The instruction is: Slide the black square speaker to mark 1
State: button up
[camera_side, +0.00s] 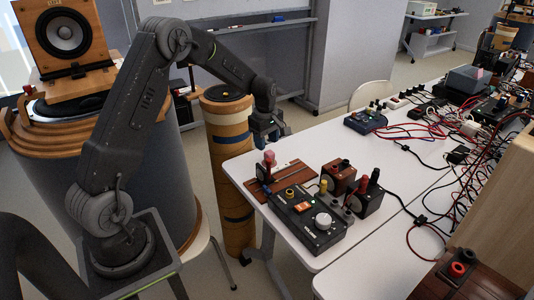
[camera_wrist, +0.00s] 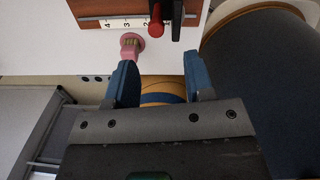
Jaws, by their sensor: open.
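A red-topped black piece (camera_side: 268,160) stands on the board, apart from my gripper. A small black box (camera_side: 367,200) sits beside a brown box (camera_side: 338,178). I cannot tell which is the black square speaker.
A black control box (camera_side: 308,218) with knobs stands in front of the board. A pink round piece (camera_wrist: 131,46) lies near my left finger. A blue-black meter (camera_side: 365,122) and tangled cables (camera_side: 470,130) are farther right.

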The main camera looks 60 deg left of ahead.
notch_tip(320, 180, up, 6)
jog(key=shift+s, duration=0.15)
jog(key=shift+r, duration=0.1)
jog(key=s+d+r+m+t, duration=0.3)
jog(key=s+d+r+m, duration=0.6)
jog(key=s+d+r, duration=0.3)
jog(key=s+d+m+t, duration=0.1)
jog(key=s+d+m, duration=0.3)
jog(key=s, duration=0.3)
jog(key=s+d+r+m+t, duration=0.1)
jog(key=s+d+m, duration=0.3)
jog(key=s+m, duration=0.2)
jog(key=shift+s+d+m, duration=0.2)
jog(key=shift+s+m, duration=0.2)
jog(key=shift+s, duration=0.1)
jog(key=shift+c, duration=0.2)
dwell(0.8)
